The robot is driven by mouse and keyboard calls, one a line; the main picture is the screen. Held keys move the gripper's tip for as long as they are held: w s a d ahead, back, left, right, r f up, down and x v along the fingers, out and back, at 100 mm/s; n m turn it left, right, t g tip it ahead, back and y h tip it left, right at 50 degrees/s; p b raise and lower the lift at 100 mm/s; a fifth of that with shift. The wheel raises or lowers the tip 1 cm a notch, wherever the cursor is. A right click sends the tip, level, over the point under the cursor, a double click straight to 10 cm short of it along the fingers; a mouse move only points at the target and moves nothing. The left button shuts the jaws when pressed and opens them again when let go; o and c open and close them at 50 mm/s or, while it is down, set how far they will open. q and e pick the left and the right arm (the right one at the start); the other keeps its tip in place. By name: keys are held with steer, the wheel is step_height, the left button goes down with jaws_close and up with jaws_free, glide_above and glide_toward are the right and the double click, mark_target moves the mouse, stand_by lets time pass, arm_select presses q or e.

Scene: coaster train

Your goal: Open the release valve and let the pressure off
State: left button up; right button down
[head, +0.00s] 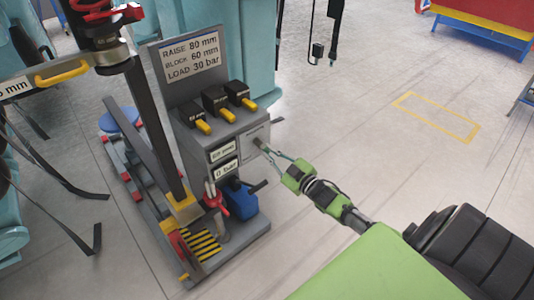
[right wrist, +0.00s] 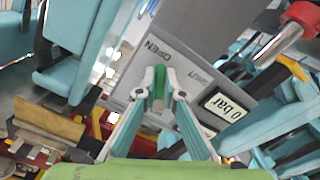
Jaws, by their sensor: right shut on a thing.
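The release valve sits on the right side of the grey control stand (head: 245,125). In the right wrist view its panel (right wrist: 178,55) carries the words OPEN and SHUT. My right gripper (head: 261,145) is at this panel, its fingertips (right wrist: 159,88) closed around a small green valve knob (right wrist: 159,80), mostly hidden between them. Which word the knob points to cannot be told. A pressure readout (head: 226,168) on the stand seems to read 0 bar; it also shows in the right wrist view (right wrist: 225,106). My left gripper is not in view.
A sign (head: 191,57) reads raise 80 mm, block 60 mm, load 30 bar. Several yellow-tipped levers (head: 239,88) top the stand.

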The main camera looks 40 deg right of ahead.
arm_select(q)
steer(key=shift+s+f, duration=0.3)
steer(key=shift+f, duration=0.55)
arm_select(e)
steer(key=shift+d+r+n, duration=0.2)
steer(key=shift+d+n, duration=0.05)
steer(key=shift+n, duration=0.45)
steer(key=shift+d+r+n, duration=0.15)
steer(key=shift+d+n, duration=0.05)
steer(key=shift+n, duration=0.5)
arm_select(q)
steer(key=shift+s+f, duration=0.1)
arm_select(e)
steer(key=c, duration=2.1)
jaws_free()
steer(key=shift+c, duration=0.2)
steer(key=s, duration=1.2)
steer(key=shift+d, duration=0.45)
